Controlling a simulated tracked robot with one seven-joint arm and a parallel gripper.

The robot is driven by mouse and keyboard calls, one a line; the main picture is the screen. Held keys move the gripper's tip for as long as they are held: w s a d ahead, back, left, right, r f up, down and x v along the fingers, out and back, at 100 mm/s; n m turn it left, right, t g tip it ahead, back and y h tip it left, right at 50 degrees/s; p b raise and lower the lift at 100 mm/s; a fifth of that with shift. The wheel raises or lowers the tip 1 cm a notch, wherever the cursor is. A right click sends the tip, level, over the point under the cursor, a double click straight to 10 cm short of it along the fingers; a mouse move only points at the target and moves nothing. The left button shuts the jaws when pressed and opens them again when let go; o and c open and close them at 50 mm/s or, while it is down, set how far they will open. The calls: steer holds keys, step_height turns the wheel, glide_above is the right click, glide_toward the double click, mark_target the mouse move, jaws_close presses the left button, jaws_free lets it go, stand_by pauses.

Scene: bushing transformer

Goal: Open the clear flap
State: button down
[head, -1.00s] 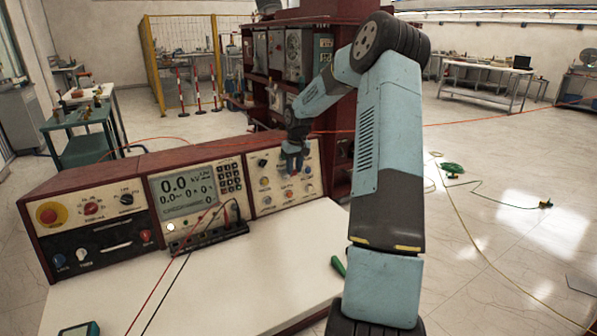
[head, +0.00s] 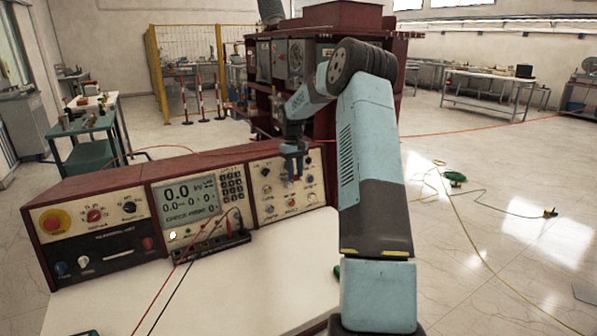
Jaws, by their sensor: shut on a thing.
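My gripper (head: 294,176) is at the upper middle of the console's right-hand panel (head: 262,212), with its blue fingers pointing down in front of the panel face. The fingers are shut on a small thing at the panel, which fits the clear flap. The flap itself is too small and see-through to make out, and the fingers hide that spot. I cannot tell how far the flap is tilted. Several small knobs and buttons show on the panel around and below the fingers.
The console's meter display (head: 188,200) is left of the panel, with red and black leads running from sockets below it. A red emergency button (head: 50,221) is at the far left. The white tabletop (head: 240,285) in front is mostly clear. A dark red cabinet (head: 330,20) stands behind.

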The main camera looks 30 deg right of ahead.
steer(key=c, duration=0.8)
jaws_free()
steer(key=shift+c, duration=0.2)
step_height(320, 180, up, 14)
steer(key=w, duration=0.1)
steer(key=shift+w+f, duration=0.25)
steer(key=shift+w, duration=0.1)
steer(key=shift+a, duration=0.1)
